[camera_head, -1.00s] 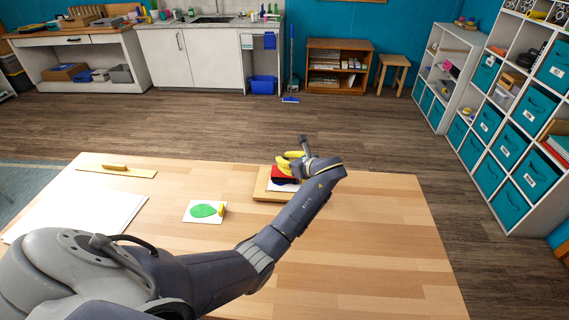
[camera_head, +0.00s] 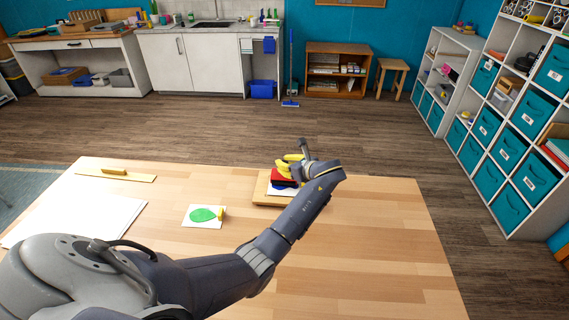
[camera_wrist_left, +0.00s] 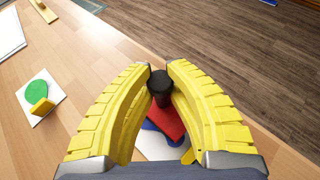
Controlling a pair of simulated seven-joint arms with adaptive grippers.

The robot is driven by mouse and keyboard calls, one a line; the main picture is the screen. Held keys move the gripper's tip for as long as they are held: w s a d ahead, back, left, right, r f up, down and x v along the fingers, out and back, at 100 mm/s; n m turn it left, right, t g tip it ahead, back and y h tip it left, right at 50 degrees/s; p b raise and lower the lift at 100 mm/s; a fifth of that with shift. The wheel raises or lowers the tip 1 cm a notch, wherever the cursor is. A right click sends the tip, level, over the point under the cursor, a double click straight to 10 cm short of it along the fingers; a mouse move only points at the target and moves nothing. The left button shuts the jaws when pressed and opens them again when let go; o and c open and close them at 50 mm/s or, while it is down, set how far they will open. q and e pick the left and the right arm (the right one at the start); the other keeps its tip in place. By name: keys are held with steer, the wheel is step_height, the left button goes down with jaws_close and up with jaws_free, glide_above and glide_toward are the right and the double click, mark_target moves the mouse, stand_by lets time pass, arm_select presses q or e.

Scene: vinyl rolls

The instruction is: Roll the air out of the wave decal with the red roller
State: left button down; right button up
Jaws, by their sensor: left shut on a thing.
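The red roller (camera_head: 285,176) stands over the wave decal, with its dark handle (camera_wrist_left: 160,88) upright between the yellow fingers of my left gripper (camera_head: 291,166). The left gripper is shut on this handle. The red part also shows in the left wrist view (camera_wrist_left: 168,122) below the fingers. The blue wave decal (camera_head: 285,187) lies on a white sheet on a wooden board (camera_head: 268,199). The gripper and roller hide much of the decal. I cannot tell whether the roller touches it. My right gripper is in neither view.
A white card with a green leaf shape (camera_head: 203,214) and a small yellow piece (camera_head: 221,213) lies left of the board. A large white sheet (camera_head: 80,225) and a yellowish strip with a handle (camera_head: 115,173) lie farther left. The table's right side is clear.

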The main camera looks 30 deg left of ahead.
arm_select(q)
steer(key=shift+s+d, duration=0.45)
steer(key=shift+s, duration=0.45)
steer(key=shift+s+d, duration=0.45)
steer(key=shift+s, duration=0.45)
steer(key=shift+s+d, duration=0.45)
steer(key=shift+s, duration=0.45)
steer(key=shift+w, duration=0.1)
steer(key=shift+w+a, duration=0.4)
steer(key=shift+w, duration=0.25)
steer(key=shift+w+a, duration=0.4)
steer(key=shift+w, duration=0.25)
step_height(320, 180, up, 9)
stand_by(0.3)
steer(key=shift+w, duration=0.1)
stand_by(0.3)
